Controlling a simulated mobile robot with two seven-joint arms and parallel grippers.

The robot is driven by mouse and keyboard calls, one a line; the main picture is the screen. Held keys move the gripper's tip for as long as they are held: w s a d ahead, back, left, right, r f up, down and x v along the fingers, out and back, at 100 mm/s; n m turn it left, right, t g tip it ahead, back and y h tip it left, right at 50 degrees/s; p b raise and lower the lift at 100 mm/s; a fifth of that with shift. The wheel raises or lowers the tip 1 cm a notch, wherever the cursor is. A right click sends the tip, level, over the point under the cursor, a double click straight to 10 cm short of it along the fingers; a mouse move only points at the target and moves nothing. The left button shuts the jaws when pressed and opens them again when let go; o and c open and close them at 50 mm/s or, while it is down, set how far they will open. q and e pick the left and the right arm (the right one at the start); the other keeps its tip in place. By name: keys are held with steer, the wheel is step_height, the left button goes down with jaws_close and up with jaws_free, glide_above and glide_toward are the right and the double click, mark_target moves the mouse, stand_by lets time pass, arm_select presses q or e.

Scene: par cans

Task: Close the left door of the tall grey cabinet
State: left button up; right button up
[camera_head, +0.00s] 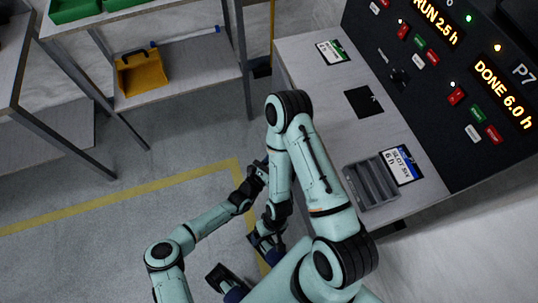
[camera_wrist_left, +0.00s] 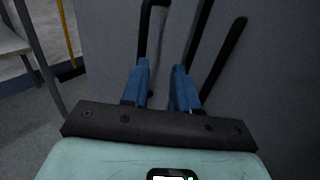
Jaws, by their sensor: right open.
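In the left wrist view a plain grey upright surface (camera_wrist_left: 285,95) fills the middle and right; it may be the cabinet, whose outline is not visible. Several dark bars, handle-like, stand against it, one with a bent top (camera_wrist_left: 144,32) and one slanting (camera_wrist_left: 226,55). My left gripper (camera_wrist_left: 160,80) has its two blue fingers apart in front of these bars, with a gap between them; contact cannot be told.
A bench (camera_head: 310,55) with a black control panel (camera_head: 440,85) stands at the right, with a grey slotted rack (camera_head: 372,184) on it. A shelf (camera_head: 190,68) with a yellow bin (camera_head: 141,72) stands at the back left. Floor with a yellow line (camera_head: 120,185) is clear at left.

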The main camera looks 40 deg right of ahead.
arm_select(q)
steer(key=a, duration=0.4)
steer(key=shift+s+a+p, duration=0.25)
steer(key=shift+a+p, duration=0.1)
steer(key=shift+a, duration=0.05)
